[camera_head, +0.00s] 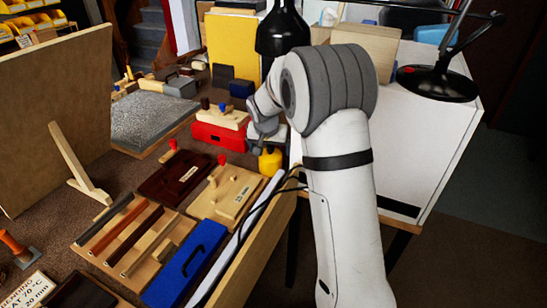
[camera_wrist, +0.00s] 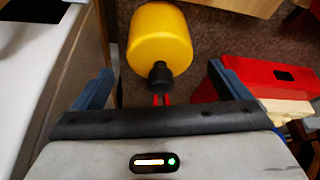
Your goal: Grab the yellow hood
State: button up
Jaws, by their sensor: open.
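The yellow hood (camera_wrist: 158,38) is a rounded yellow body with a short black neck. In the wrist view it is at the top centre, its neck pointing toward my gripper (camera_wrist: 160,85). My gripper is open, with one blue-grey finger at lower left and one at lower right of the hood; nothing is seen held between them. In the head view the hood (camera_head: 270,161) shows small and partly hidden just below my gripper (camera_head: 264,135). Whether a finger touches it cannot be told.
A red box (camera_head: 218,135) with a pale wooden top stands left of the hood; it is close to the right finger in the wrist view (camera_wrist: 262,78). A white cabinet (camera_head: 425,150) stands at the right. Wooden trays and a blue case (camera_head: 187,262) fill the bench front.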

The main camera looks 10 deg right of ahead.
aim_at(271, 154)
jog(key=x, duration=0.4)
jog(key=shift+f, duration=0.3)
jog(key=shift+c, duration=0.5)
jog(key=c, duration=1.1)
